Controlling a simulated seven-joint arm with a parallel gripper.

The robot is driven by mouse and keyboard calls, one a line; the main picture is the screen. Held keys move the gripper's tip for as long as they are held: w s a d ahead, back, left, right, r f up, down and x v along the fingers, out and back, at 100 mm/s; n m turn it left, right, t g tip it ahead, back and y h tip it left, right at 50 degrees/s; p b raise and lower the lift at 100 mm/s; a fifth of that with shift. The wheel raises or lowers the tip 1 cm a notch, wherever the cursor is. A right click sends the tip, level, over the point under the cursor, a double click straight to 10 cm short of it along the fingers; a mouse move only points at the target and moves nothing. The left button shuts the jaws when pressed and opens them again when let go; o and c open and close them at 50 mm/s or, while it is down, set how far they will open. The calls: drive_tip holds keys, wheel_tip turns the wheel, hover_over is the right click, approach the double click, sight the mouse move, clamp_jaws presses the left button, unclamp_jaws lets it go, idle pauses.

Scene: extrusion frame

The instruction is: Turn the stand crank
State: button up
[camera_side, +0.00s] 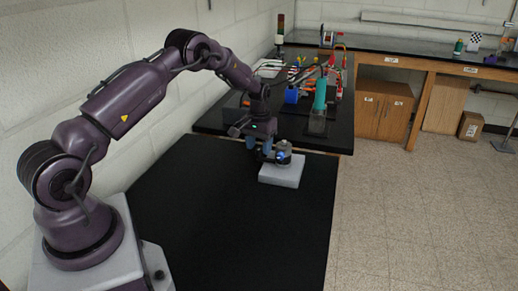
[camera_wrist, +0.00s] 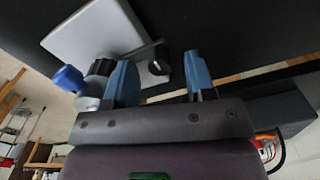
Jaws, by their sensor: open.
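The stand has a pale grey square base (camera_side: 282,174) on the black table, with a grey round body (camera_side: 283,152) on top and a small blue part at its side. In the wrist view the base (camera_wrist: 90,32) is at upper left. A blue knob (camera_wrist: 68,78) sticks out left of dark round parts (camera_wrist: 102,67). A thin grey bar runs from them to a black knob (camera_wrist: 161,62); I cannot tell which part is the crank handle. My gripper (camera_wrist: 159,58) is open, its blue fingers apart with the black knob showing between them. Contact is unclear. In the side view my gripper (camera_side: 259,149) points down beside the stand's left.
The near black table (camera_side: 235,230) is clear in front of the stand. A second black bench (camera_side: 222,120) behind holds a blue item (camera_side: 291,96), a teal upright part (camera_side: 320,95) and several tools. A white wall runs along the left.

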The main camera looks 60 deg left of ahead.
drive_tip(key=shift+f, duration=0.7)
clamp_jaws()
drive_tip(key=shift+w+a+m, duration=0.1)
drive_tip(key=shift+a+m, duration=0.05)
drive_tip(key=shift+m, duration=0.15)
drive_tip(key=shift+w+a+m, duration=0.45)
drive_tip(key=shift+w+m, duration=0.1)
drive_tip(key=shift+m, duration=0.55)
drive_tip(key=shift+w+a+m, duration=0.35)
drive_tip(key=shift+w+m, duration=0.4)
drive_tip(key=shift+m, duration=0.45)
drive_tip(key=shift+w+a+m, duration=0.15)
drive_tip(key=shift+w+m, duration=0.55)
drive_tip(key=shift+m, duration=0.3)
drive_tip(key=shift+w+a+m, duration=0.1)
drive_tip(key=shift+w+m, duration=0.55)
drive_tip(key=shift+m, duration=0.35)
